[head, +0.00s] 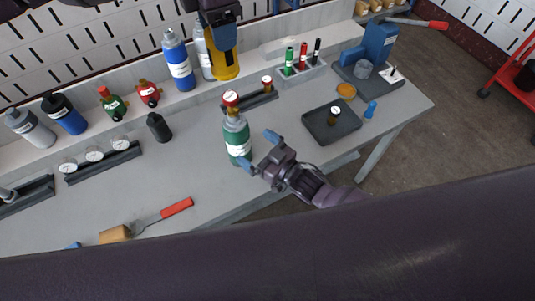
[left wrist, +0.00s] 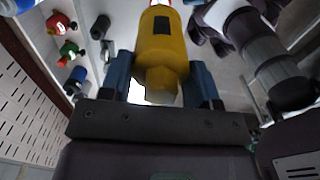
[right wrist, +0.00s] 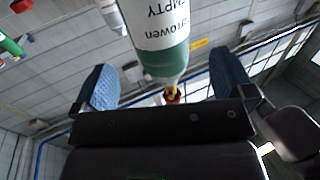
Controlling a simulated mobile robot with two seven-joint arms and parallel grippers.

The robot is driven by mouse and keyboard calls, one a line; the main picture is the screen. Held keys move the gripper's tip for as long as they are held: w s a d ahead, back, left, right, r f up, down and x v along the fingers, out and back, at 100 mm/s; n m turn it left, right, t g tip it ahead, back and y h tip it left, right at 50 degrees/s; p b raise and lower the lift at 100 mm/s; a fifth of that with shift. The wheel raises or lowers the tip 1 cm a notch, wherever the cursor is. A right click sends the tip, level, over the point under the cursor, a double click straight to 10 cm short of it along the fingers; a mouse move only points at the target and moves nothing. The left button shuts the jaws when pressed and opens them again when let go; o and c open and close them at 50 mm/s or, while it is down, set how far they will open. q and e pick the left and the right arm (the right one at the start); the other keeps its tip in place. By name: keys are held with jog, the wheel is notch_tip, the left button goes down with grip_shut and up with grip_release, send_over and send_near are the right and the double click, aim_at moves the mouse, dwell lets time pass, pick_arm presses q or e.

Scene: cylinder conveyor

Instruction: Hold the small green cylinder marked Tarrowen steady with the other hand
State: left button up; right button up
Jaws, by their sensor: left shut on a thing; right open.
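The small green cylinder (head: 237,143), with a white label band and a red-rimmed gauge on top, stands upright on the grey table in the head view. In the right wrist view the cylinder (right wrist: 160,48) shows its label, "Tarrowen" and "EMPTY", upside down. My right gripper (head: 258,151) is open beside it on its right. In the right wrist view the cylinder shows between the spread fingers, with no clear contact. My left gripper (head: 223,42) is shut on a yellow tool (head: 226,68), above and behind the cylinder. The yellow tool (left wrist: 165,40) fills the left wrist view's jaws.
A blue cylinder (head: 179,62) stands on the back ledge, left of the yellow tool. A black rack (head: 262,99) lies behind the green cylinder. A dark tray (head: 318,129) is to the right. A red-handled brush (head: 177,207) lies front left.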

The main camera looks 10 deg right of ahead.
aim_at(237, 134)
jog(key=x, duration=0.7)
jog(key=shift+w+a, duration=0.15)
jog(key=shift+w, duration=0.05)
jog(key=c, duration=1.2)
jog(key=o, duration=0.7)
jog(key=shift+c, duration=0.2)
jog(key=c, duration=0.5)
pick_arm(q)
jog(key=shift+m, duration=0.6)
jog(key=shift+f, duration=2.05)
pick_arm(e)
jog(key=shift+o, duration=0.2)
